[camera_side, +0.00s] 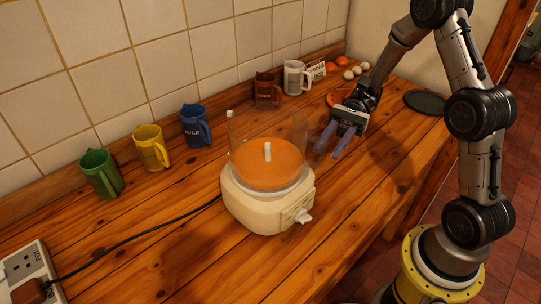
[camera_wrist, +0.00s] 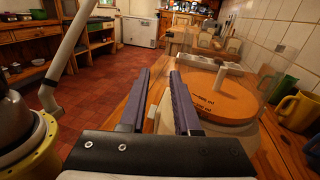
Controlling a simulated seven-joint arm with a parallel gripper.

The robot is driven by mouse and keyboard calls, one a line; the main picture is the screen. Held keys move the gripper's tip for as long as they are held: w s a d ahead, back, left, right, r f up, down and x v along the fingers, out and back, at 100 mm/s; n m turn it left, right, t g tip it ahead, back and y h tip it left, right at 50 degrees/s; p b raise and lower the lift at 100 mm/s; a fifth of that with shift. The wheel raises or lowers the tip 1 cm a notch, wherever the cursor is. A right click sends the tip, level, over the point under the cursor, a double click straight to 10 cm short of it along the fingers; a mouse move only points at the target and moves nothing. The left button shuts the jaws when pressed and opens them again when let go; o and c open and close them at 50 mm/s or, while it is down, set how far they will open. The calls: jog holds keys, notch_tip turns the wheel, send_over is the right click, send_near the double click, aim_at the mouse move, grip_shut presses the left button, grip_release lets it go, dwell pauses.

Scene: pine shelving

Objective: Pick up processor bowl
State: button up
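The processor bowl (camera_side: 267,132) is a clear, see-through bowl seated upright on a cream processor base (camera_side: 265,205). An orange disc and a pale central post show inside it. In the wrist view the bowl (camera_wrist: 232,100) stands just right of my fingers. My gripper (camera_side: 332,146) is open, its two purple-grey fingers apart, to the right of the bowl in the side view. In the wrist view my gripper (camera_wrist: 160,73) holds nothing. The bowl's clear wall is faint, so I cannot tell whether a finger touches it or its handle.
Green (camera_side: 101,174), yellow (camera_side: 151,148) and blue (camera_side: 195,126) jugs stand along the tiled wall. Brown (camera_side: 268,89) and white (camera_side: 296,77) mugs stand behind. A dark round plate (camera_side: 425,101) lies at right. A cable runs to a socket strip (camera_side: 30,272). The front counter is clear.

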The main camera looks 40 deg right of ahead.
aim_at(320, 160)
jog(key=shift+x, duration=3.9)
grip_shut()
jog(key=shift+d+r, duration=0.1)
